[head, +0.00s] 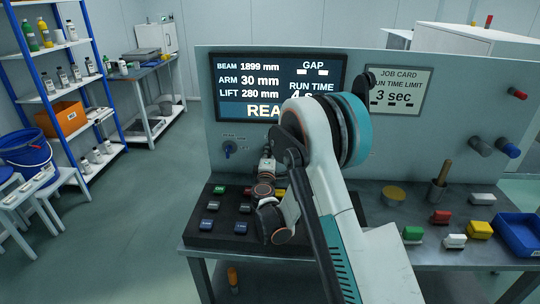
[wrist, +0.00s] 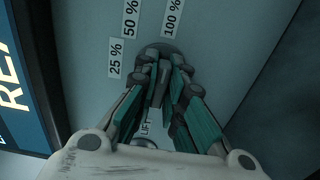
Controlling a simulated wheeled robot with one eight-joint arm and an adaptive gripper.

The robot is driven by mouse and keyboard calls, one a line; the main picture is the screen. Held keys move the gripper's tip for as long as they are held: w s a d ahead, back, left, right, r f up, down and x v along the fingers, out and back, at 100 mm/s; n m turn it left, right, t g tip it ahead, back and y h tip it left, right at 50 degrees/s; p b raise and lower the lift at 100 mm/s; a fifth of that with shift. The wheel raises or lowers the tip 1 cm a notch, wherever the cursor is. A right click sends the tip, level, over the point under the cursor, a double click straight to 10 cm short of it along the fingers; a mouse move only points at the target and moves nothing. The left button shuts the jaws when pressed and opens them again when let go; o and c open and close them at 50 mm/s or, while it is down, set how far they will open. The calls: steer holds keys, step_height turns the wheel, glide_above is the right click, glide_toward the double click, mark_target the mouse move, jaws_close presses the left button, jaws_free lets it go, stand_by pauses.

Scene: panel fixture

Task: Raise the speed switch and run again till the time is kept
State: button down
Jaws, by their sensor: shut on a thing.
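The speed switch (wrist: 172,50) is a dark round knob on the panel, with labels 25 %, 50 % and 100 % around it in the wrist view. My gripper (wrist: 162,82) is shut on its grip. The fingers hide much of it, so I cannot tell which label it points to. In the head view my arm hides the switch. The display (head: 275,85) reads beam 1899 mm, arm 30 mm, lift 280 mm; run time starts with 4, the rest is covered. The bottom line shows "REA". The job card (head: 396,90) gives a run time limit of 3 sec.
A blue knob (head: 229,148) sits left on the panel. A dark button box (head: 205,236) lies on the bench below, partly behind my arm. Coloured blocks, a blue bin (head: 518,232) and a pot (head: 437,192) stand at the right.

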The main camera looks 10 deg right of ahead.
steer(key=c, duration=1.7)
jaws_free()
steer(key=shift+s, duration=0.15)
steer(key=v, duration=0.7)
steer(key=shift+s, duration=0.15)
